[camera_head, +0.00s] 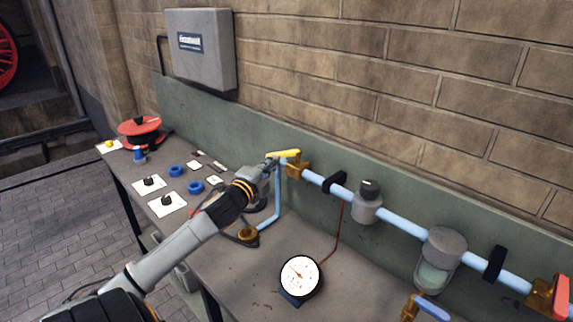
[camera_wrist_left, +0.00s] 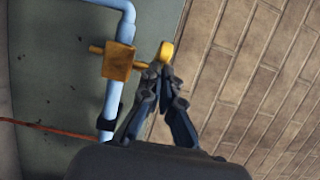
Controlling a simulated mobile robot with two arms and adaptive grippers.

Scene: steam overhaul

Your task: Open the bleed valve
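A valve with a yellow lever handle (camera_head: 287,154) and a brass body (camera_head: 294,170) sits at the left end of the light blue pipe along the wall. No label shows which valve is the bleed valve. My left gripper (camera_head: 272,163) is at the left end of this yellow handle. In the left wrist view the brass body (camera_wrist_left: 118,61) is on the pipe, and my left gripper's dark fingers (camera_wrist_left: 162,76) close together around the yellow handle (camera_wrist_left: 166,50). The fingers hide part of it. My right gripper is not in view.
A pressure gauge (camera_head: 299,275) stands on the bench (camera_head: 232,264). Along the pipe are a grey-capped fitting (camera_head: 368,202), a glass-bottomed vessel (camera_head: 440,258) and a red-handled valve (camera_head: 560,297). A blue-handled valve (camera_head: 432,308) is at the bottom. Small parts lie at the left.

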